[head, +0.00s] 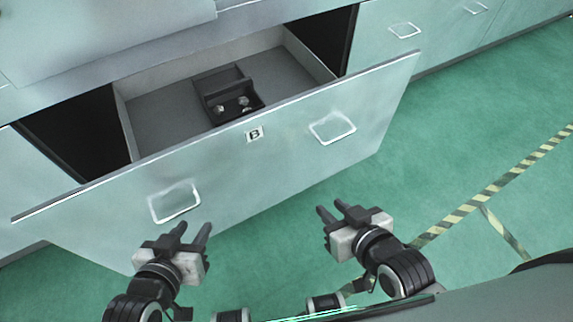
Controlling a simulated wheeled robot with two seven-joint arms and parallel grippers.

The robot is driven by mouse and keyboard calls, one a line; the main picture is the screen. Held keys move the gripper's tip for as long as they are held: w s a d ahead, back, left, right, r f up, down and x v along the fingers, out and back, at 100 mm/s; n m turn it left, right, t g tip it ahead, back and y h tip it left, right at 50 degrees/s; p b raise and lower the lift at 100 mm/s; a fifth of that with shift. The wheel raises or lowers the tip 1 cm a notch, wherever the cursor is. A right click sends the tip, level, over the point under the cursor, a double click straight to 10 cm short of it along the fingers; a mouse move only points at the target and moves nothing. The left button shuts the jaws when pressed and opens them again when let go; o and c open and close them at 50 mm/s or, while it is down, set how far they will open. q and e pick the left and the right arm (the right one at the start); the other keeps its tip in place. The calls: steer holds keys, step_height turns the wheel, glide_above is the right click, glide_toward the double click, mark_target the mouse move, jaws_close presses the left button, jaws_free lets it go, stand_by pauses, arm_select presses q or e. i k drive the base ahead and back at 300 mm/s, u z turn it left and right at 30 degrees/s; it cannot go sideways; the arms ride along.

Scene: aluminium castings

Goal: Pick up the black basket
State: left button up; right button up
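My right gripper (332,209) is in front of the drawer's right part, below the right handle, also with fingers apart and empty. Both are away from the basket, on the outer side of the front panel.
The drawer front (240,155) is a tall panel with a "B" label (255,134) and two handles, left (175,202) and right (332,128). The drawer floor (165,125) left of the basket is bare. Green floor (470,150) with striped tape is clear at right.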

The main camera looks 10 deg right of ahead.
mark_target(224, 88)
steer(key=k, duration=0.5)
steer(key=u, duration=1.25)
steer(key=i, duration=0.85)
steer(key=z, duration=2.2)
steer(key=i, duration=0.5)
